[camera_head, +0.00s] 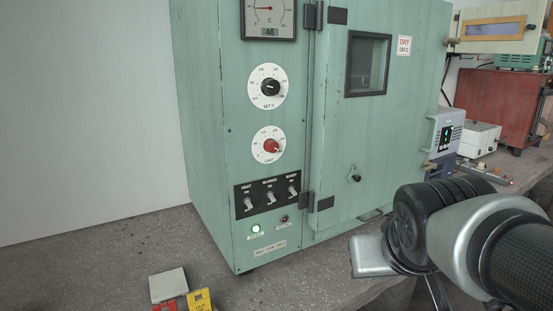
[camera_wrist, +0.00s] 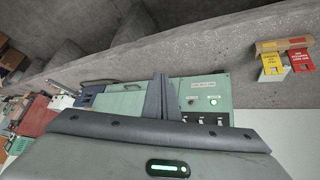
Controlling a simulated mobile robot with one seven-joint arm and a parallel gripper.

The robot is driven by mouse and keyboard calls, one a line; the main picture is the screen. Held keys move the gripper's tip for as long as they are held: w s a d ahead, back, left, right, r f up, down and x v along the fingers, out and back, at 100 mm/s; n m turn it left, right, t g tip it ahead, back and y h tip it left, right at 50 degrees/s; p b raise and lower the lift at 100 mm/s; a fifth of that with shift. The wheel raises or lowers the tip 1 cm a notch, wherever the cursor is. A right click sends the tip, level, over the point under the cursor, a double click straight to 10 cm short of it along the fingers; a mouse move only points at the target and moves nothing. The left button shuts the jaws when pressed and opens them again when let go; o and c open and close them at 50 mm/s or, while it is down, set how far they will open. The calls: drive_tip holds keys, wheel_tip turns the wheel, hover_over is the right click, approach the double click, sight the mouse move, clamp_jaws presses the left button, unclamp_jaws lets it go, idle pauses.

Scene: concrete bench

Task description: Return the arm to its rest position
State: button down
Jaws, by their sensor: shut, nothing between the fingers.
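My gripper (camera_wrist: 160,80) shows in the wrist view with its two dark fingers together and nothing between them. The green oven's front panel (camera_wrist: 205,92) lies behind the fingers in that view; I cannot tell the distance. In the head view my arm (camera_head: 480,240) reaches in from the lower right, in front of the lower right part of the green oven (camera_head: 215,140). The fingers cannot be made out there. The oven's door (camera_head: 345,140) looks closed, and a green lamp (camera_head: 256,228) glows on its panel.
Yellow (camera_head: 199,300) and red tags lie by a pale block (camera_head: 169,285) at the bench's front left. A grey-blue device (camera_head: 442,135), a white box (camera_head: 478,139) and a red cabinet (camera_head: 490,100) stand right of the oven. Bare concrete bench (camera_head: 110,240) lies left.

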drive_tip(key=s+a+r+g+y+p, duration=0.1)
drive_tip(key=s+a+g+p, duration=0.15)
drive_tip(key=s, duration=0.55)
wheel_tip(320, 180, up, 20)
drive_tip(key=p, duration=2)
drive_tip(key=shift+w+a+t, duration=0.35)
drive_tip(key=shift+a, duration=0.05)
